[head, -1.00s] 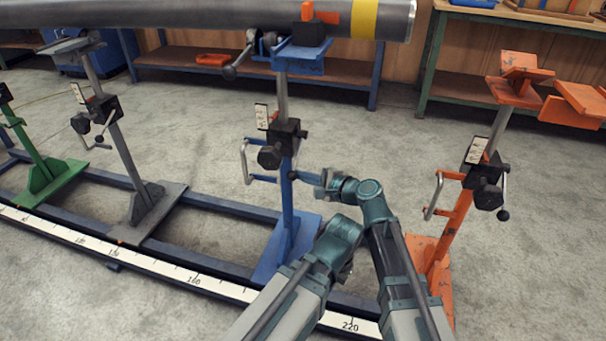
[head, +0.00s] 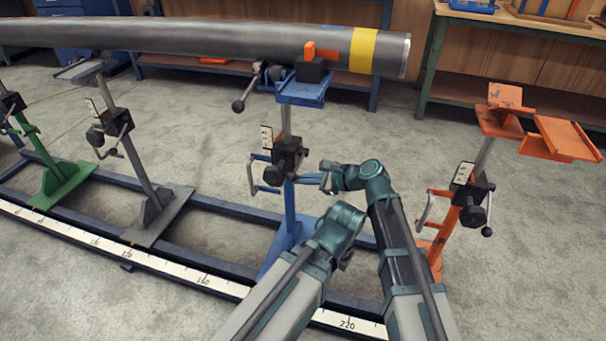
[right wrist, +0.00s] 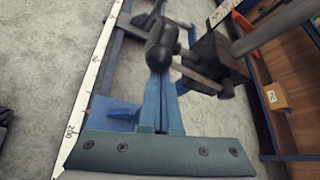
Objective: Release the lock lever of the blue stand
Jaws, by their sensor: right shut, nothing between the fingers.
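The blue stand (head: 290,215) stands upright in the middle of the head view, with a dark clamp block (head: 288,158) on its post. A dark lever with a rounded black end (right wrist: 162,45) shows in the right wrist view, just beyond my fingertips. My right gripper (head: 308,179) reaches in from the right beside the post, just below the clamp block. In the right wrist view its blue fingers (right wrist: 160,98) are together and empty, their tips close to the black end. I cannot tell whether they touch it. My left gripper does not show.
A long grey pipe (head: 200,38) with a yellow band lies above the blue stand's head. An orange stand (head: 468,195) is on the right; grey (head: 150,190) and green (head: 55,175) stands are on the left. A rail with a scale (head: 180,275) runs along the floor.

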